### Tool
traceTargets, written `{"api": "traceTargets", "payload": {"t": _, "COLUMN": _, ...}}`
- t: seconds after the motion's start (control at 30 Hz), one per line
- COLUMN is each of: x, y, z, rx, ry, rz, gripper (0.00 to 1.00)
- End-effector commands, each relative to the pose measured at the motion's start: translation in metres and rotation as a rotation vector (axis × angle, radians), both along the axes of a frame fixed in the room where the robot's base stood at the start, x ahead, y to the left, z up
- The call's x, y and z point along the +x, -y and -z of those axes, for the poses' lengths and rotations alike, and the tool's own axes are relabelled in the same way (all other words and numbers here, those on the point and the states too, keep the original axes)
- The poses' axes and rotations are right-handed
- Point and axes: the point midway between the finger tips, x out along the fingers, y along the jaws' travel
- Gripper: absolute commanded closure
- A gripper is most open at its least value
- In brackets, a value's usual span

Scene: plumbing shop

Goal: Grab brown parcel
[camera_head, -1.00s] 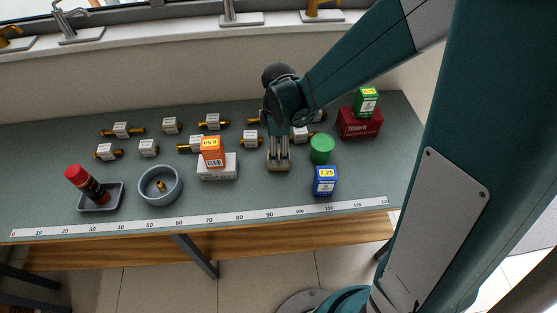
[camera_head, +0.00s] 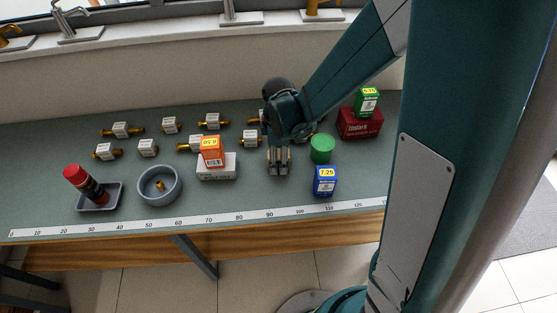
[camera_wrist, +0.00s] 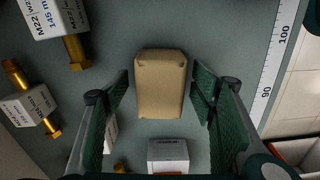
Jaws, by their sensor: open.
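The brown parcel (camera_wrist: 160,84) is a small tan box seen from above in the camera_wrist view. It lies between the two green-padded fingers of my gripper (camera_wrist: 161,92), with a gap visible on each side. My gripper is open. In the camera_head view my gripper (camera_head: 278,170) points down at the bench, right of the white box under the orange box. There the parcel is mostly hidden by the fingers.
The orange box (camera_head: 212,149) sits on a white box (camera_head: 222,171). A green cylinder (camera_head: 322,147) and a blue box (camera_head: 325,179) are close on the right. Several labelled brass fittings (camera_head: 213,121) lie behind. A ruler strip (camera_head: 230,219) runs along the front edge.

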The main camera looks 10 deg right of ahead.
Motion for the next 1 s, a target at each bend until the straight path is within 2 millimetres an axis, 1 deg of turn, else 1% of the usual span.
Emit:
{"api": "traceTargets", "payload": {"t": 0.17, "x": -0.0002, "y": 0.0001, "z": 0.0061, "rx": 0.0, "ry": 0.0, "rz": 0.0, "gripper": 0.44}}
{"api": "traceTargets", "payload": {"t": 0.7, "x": -0.0002, "y": 0.0001, "z": 0.0061, "rx": 0.0, "ry": 0.0, "rz": 0.0, "gripper": 0.44}}
{"api": "traceTargets", "payload": {"t": 0.97, "x": -0.0002, "y": 0.0001, "z": 0.0061, "rx": 0.0, "ry": 0.0, "rz": 0.0, "gripper": 0.78}}
{"api": "traceTargets", "payload": {"t": 1.0, "x": -0.0002, "y": 0.0001, "z": 0.006, "rx": 0.0, "ry": 0.0, "rz": 0.0, "gripper": 0.78}}
